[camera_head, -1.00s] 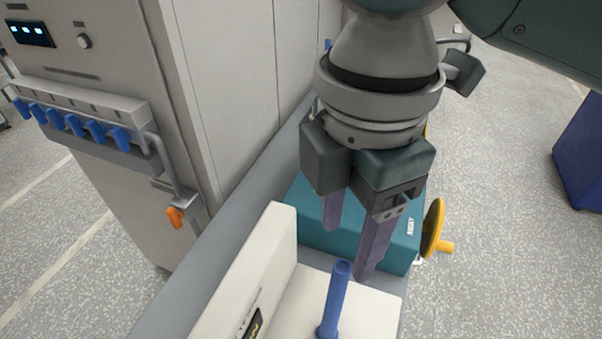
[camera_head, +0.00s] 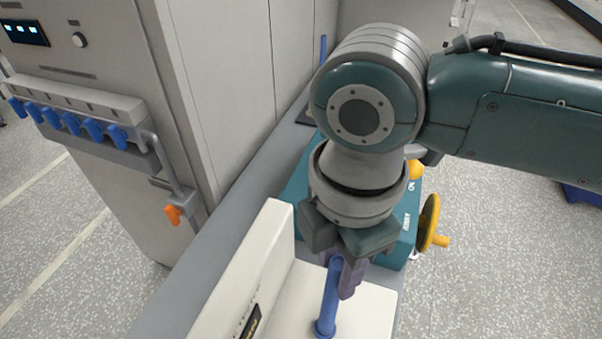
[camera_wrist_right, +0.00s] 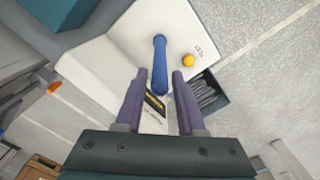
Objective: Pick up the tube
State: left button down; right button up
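The blue tube (camera_head: 329,300) stands upright on the cream machine ledge (camera_head: 365,315) in the head view. My right gripper (camera_head: 343,280) is at its upper part, fingers pointing down, partly hiding its top. In the right wrist view the tube (camera_wrist_right: 160,65) shows between and beyond the two purple fingertips (camera_wrist_right: 161,78). The fingers are apart, with a gap on each side of the tube, so the gripper is open. Whether the tube is fully between the fingers is hard to tell. My left gripper is not in view.
A cream upright panel (camera_head: 250,270) rises left of the tube. A teal box (camera_head: 400,250) with a yellow handwheel (camera_head: 429,222) stands behind the gripper. A grey cabinet (camera_head: 225,90) with several blue levers is at left. The wrist view shows a yellow knob (camera_wrist_right: 188,60) near the tube.

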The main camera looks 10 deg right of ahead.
grip_shut()
dwell(1.0)
